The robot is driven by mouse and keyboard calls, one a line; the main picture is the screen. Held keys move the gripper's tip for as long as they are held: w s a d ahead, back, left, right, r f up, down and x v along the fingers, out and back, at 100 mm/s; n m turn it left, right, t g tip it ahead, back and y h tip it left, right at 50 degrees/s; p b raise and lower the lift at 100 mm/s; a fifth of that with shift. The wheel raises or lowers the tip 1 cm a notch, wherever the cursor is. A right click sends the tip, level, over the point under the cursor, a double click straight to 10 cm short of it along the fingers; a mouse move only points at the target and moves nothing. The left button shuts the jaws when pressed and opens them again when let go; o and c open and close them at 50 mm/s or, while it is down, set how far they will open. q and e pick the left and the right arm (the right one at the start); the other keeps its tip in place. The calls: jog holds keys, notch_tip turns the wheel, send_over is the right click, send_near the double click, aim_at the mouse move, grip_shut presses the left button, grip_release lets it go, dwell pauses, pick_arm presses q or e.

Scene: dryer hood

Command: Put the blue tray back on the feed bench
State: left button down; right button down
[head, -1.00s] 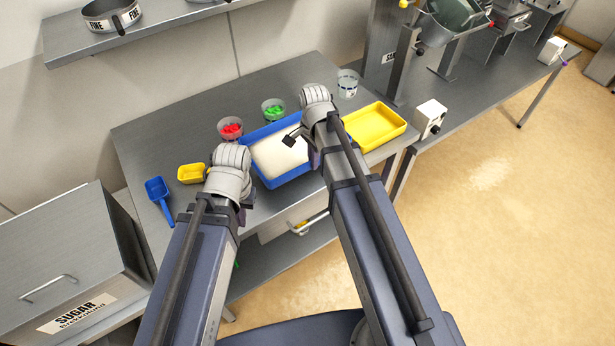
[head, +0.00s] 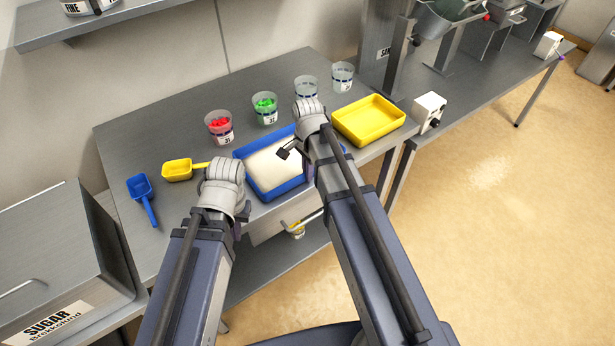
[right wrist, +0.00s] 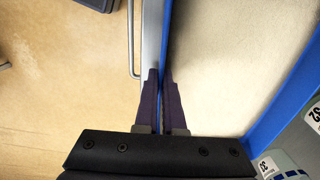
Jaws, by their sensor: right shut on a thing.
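The blue tray (head: 240,168) holds a white, level fill and is at the front edge of the near steel bench (head: 120,130). I cannot tell whether it touches the bench top. My right gripper (right wrist: 160,75) is shut on a blue tray wall (right wrist: 168,30) in the right wrist view; in the head view its wrist covers the tray's right end. My left gripper (head: 238,205) is at the tray's left end, its fingers hidden behind its own wrist. I cannot tell which bench is the feed bench.
Cups with red (head: 219,127) and green (head: 265,109) pieces and two clear cups stand behind the tray. A yellow tray (head: 368,120) is to the right. A yellow scoop (head: 177,170) and blue scoop (head: 141,188) lie left. Another bench (head: 470,95) with a hopper adjoins at right.

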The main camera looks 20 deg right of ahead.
jog(key=shift+f, duration=0.15)
jog(key=c, duration=1)
grip_release()
notch_tip(320, 180, up, 13)
jog(key=p, duration=1.2)
jog(key=s+a+n, duration=0.3)
jog(key=s+n, duration=0.1)
jog(key=n, duration=0.2)
jog(key=s+a+n, duration=0.4)
jog(key=s+n, duration=0.1)
jog(key=n, duration=0.1)
jog(key=s+a+n+h, duration=0.1)
jog(key=s+a+n, duration=0.2)
jog(key=s+n, duration=0.2)
jog(key=shift+s+a+f+n, duration=0.2)
jog(key=shift+a+n, duration=0.1)
jog(key=shift+n, duration=0.1)
